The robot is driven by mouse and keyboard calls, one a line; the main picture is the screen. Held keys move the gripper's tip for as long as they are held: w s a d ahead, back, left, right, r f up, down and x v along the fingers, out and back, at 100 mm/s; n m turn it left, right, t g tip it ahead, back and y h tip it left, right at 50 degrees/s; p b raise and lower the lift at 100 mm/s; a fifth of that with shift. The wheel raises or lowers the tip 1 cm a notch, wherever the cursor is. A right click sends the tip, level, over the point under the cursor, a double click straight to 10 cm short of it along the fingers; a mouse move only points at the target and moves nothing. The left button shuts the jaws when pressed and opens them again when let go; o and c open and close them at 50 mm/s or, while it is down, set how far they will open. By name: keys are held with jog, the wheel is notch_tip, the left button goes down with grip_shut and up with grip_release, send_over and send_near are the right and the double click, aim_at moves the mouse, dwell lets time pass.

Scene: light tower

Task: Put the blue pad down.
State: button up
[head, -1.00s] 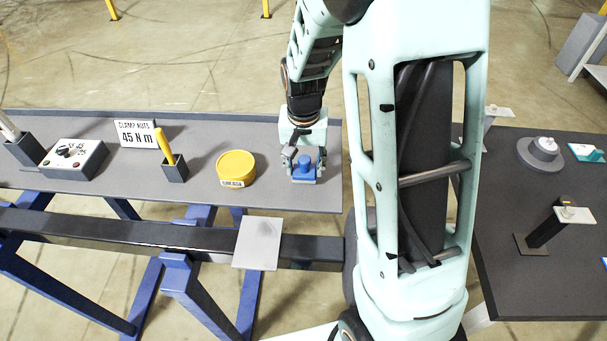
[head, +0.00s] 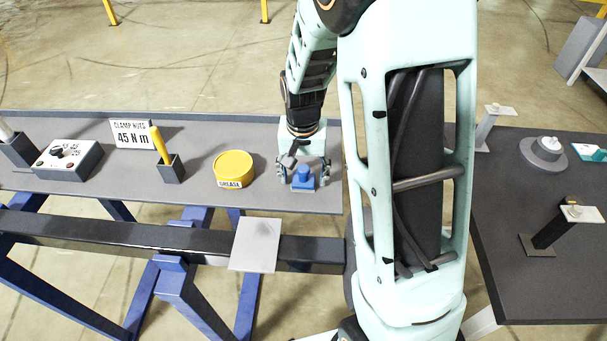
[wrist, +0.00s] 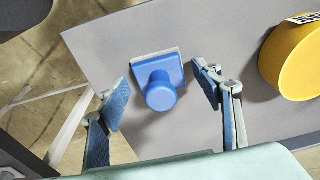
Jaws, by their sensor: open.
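The blue pad (head: 303,178) is a blue block with a round knob on top and a pale base. It rests on the grey bench top (head: 200,193) near the bench's right end. It also shows in the wrist view (wrist: 160,83), just beyond the fingertips. My gripper (head: 302,166) is open around and just behind the pad. In the wrist view, the fingers (wrist: 163,83) stand apart on either side of the knob, with gaps visible on both sides.
A yellow grease tin (head: 234,169) stands left of the pad. Further left are a yellow-handled tool in a holder (head: 171,170), a torque sign (head: 134,134) and a control box (head: 69,160). A dark table (head: 510,270) is at the right. The bench's right edge is close to the pad.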

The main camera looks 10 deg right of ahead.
aim_at(303, 174)
notch_tip(303, 174, up, 12)
jog(key=s+p, duration=0.1)
jog(key=shift+s+a+r, duration=0.15)
jog(key=shift+s+a, duration=0.1)
dwell(0.5)
